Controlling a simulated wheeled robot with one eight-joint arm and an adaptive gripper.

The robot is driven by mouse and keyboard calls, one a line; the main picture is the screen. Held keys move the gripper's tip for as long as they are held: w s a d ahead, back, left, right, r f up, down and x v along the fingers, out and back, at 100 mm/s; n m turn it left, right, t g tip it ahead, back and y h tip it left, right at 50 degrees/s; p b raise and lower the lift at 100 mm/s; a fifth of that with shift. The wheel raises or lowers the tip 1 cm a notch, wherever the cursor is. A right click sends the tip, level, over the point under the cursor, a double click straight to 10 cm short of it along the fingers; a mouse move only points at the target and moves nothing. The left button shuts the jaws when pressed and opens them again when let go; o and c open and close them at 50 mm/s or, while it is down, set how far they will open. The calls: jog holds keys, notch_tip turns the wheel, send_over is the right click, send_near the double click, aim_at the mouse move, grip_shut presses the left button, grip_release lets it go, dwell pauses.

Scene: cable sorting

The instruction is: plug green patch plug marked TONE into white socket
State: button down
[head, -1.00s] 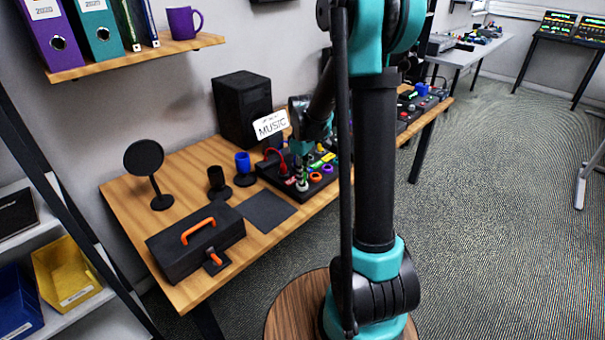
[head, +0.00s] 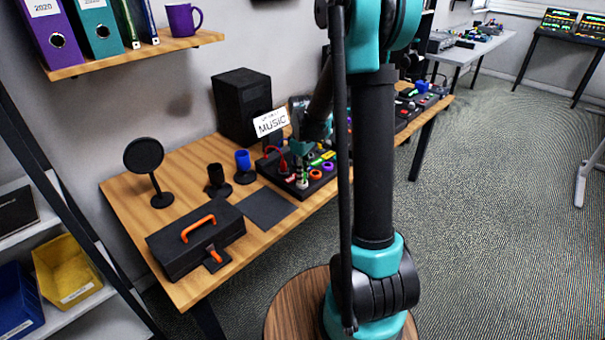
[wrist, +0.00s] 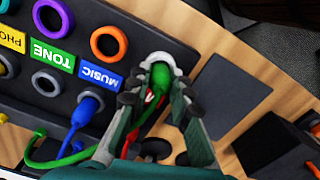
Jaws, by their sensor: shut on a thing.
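In the wrist view my gripper (wrist: 158,92) is shut on the green plug (wrist: 159,76), one finger on each side. The plug's far end is at the white socket (wrist: 152,58), whose pale rim shows around it at the panel's right end. I cannot tell how deep the plug sits. A green cable (wrist: 45,164) trails from the lower left towards the gripper. The green TONE label (wrist: 52,55) is on the panel, left of the blue MUSIC label. In the head view my gripper is small and partly hidden at the panel.
A blue plug (wrist: 90,105) sits below the MUSIC label. Orange (wrist: 108,28) and purple ring sockets are beside it. In the head view a black toolbox (head: 195,243), a dark mat (head: 266,209) and a black speaker (head: 240,105) share the wooden table.

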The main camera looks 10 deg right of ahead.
jog(key=c, duration=0.8)
grip_release()
jog(key=shift+r, duration=3.5)
jog(key=s+d+f+m+t, duration=0.1)
jog(key=s+m, duration=0.2)
jog(key=s, duration=0.4)
jog(key=s+d+f+m+t, duration=0.1)
jog(key=s+f+m, duration=0.1)
jog(key=s, duration=0.5)
jog(key=s+d+f+m+t, duration=0.2)
jog(key=s+m, duration=0.3)
jog(key=s, duration=0.3)
jog(key=shift+f, duration=0.15)
